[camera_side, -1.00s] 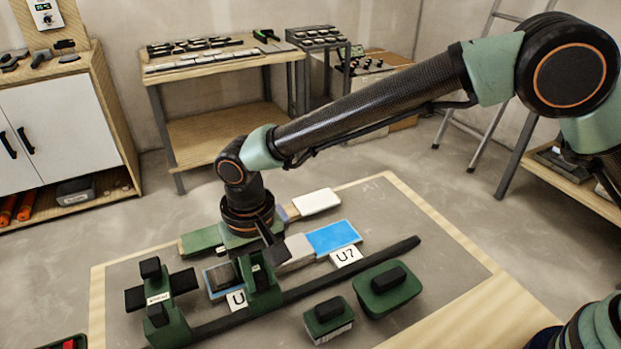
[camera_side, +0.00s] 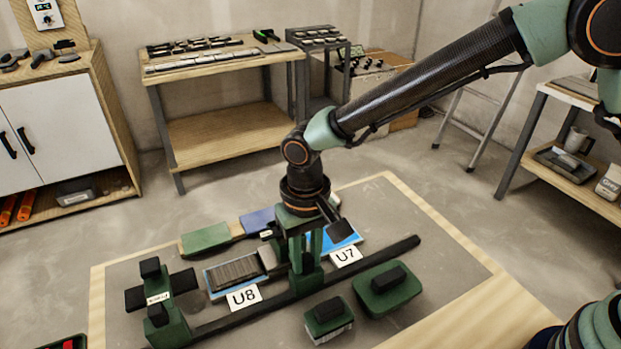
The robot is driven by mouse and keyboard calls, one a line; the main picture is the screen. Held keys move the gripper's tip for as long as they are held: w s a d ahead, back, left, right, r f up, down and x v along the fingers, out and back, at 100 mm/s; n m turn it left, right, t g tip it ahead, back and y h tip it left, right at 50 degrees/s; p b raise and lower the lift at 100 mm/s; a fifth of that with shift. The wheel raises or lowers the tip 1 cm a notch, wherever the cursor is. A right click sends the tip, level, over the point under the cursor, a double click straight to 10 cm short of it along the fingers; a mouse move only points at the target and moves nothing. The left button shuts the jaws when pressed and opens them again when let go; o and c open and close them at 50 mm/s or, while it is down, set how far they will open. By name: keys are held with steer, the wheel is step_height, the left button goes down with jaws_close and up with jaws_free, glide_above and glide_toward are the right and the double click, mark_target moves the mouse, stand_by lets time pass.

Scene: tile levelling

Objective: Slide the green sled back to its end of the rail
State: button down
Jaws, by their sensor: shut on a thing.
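The green sled (camera_side: 306,281) sits on the dark rail (camera_side: 358,264), a little right of the rail's middle. My gripper (camera_side: 305,248) is above the sled and shut on its upright part; the jaws and the sled's top overlap, so the exact contact is hard to see. The rail runs from the green stand with black knobs (camera_side: 163,312) at lower left up to a free end at the right. Right of the sled, the rail is bare.
Behind the rail lie a ribbed grey tile (camera_side: 236,272) by the U8 label (camera_side: 244,297) and a blue area by the U7 label (camera_side: 346,256), partly hidden by my gripper. Two green blocks with black handles (camera_side: 387,291) (camera_side: 327,319) stand in front.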

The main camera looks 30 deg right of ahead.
steer(key=shift+w+d, duration=0.1)
steer(key=shift+d, duration=10.45)
steer(key=c, duration=0.7)
jaws_free()
steer(key=shift+r, duration=0.1)
steer(key=shift+r, duration=3.4)
